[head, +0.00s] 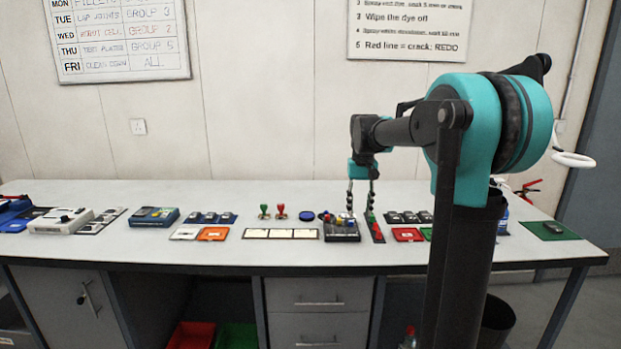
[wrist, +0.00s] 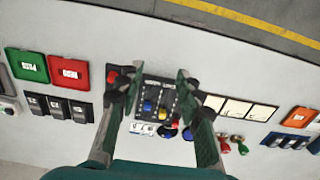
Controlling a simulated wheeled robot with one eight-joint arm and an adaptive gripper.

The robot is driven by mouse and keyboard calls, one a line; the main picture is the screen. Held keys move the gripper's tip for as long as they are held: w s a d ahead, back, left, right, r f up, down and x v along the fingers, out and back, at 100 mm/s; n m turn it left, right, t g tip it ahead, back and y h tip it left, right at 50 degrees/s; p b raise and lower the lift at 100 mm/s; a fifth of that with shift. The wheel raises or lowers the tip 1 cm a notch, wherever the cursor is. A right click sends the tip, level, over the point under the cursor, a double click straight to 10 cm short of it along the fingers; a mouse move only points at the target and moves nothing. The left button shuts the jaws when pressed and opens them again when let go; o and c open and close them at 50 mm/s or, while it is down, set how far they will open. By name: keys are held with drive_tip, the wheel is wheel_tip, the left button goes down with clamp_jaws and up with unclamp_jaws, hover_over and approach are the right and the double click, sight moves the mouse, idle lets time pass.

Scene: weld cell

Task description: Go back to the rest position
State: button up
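My gripper (head: 361,208) hangs with its fingers pointing down over the long grey bench (head: 130,255), right of the bench's middle. In the wrist view my gripper (wrist: 157,82) has its two fingers wide apart, with nothing seen held between them. Below and between the fingers is a dark panel (head: 342,232) with coloured knobs; the panel also shows in the wrist view (wrist: 158,88). The fingertips look above the panel; the exact gap cannot be told. My arm is stretched out from the right.
A red tray (head: 407,234), white cards (head: 281,234), an orange tray (head: 213,234) and stamps (head: 280,211) lie around the panel. Boxed instruments (head: 61,221) stand at the left. A green mat (head: 552,230) lies at the right end. The wall is behind the bench.

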drive_tip(key=s+d+f+t, duration=0.2)
drive_tip(key=s+f, duration=0.8)
drive_tip(key=s, duration=0.3)
drive_tip(key=s+d+f+t, duration=0.2)
drive_tip(key=s+f, duration=0.9)
drive_tip(key=s, duration=0.2)
drive_tip(key=shift+s, duration=0.4)
